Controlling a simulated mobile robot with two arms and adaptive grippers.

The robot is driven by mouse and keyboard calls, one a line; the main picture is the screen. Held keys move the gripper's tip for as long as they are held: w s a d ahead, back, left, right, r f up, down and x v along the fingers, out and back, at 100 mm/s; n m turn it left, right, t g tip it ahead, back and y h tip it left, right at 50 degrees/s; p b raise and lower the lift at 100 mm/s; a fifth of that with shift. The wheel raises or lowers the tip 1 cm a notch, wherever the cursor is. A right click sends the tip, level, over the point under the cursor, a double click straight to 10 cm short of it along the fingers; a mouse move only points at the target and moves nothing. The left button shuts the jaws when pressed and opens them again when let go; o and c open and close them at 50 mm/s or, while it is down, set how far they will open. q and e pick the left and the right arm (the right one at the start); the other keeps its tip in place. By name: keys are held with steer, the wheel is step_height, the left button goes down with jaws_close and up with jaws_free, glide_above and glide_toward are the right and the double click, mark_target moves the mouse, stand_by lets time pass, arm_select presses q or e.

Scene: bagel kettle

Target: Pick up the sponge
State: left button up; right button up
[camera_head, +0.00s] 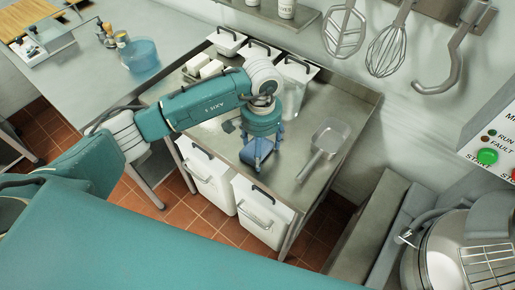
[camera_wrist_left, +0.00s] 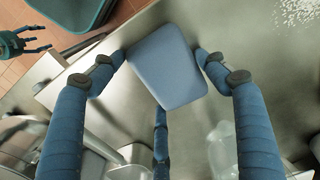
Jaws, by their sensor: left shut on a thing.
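The sponge is a blue, rounded slab that shows whole in the left wrist view (camera_wrist_left: 168,66). My left gripper (camera_wrist_left: 161,72) has its blue fingers shut on the sponge, with fingertips at two sides and another finger beneath its lower edge. In the head view, the left gripper (camera_head: 259,150) points down over the steel counter, and the sponge is small and partly hidden among the fingers. Whether it touches the counter is unclear. My right gripper (camera_wrist_left: 24,44) shows at the upper left of the wrist view, fingers spread and empty.
The steel counter (camera_head: 310,115) holds a clear scoop (camera_head: 326,142) right of the left gripper. White lidded containers (camera_head: 262,52) stand along its back. Whisks (camera_head: 386,50) hang on the wall. A blue tub (camera_head: 140,56) stands on the left table. A mixer (camera_head: 450,255) is at lower right.

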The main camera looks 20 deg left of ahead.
arm_select(q)
steer(key=shift+r, duration=0.15)
steer(key=shift+w+r, duration=0.1)
steer(key=shift+r, duration=0.2)
step_height(320, 180, up, 19)
steer(key=b, duration=0.5)
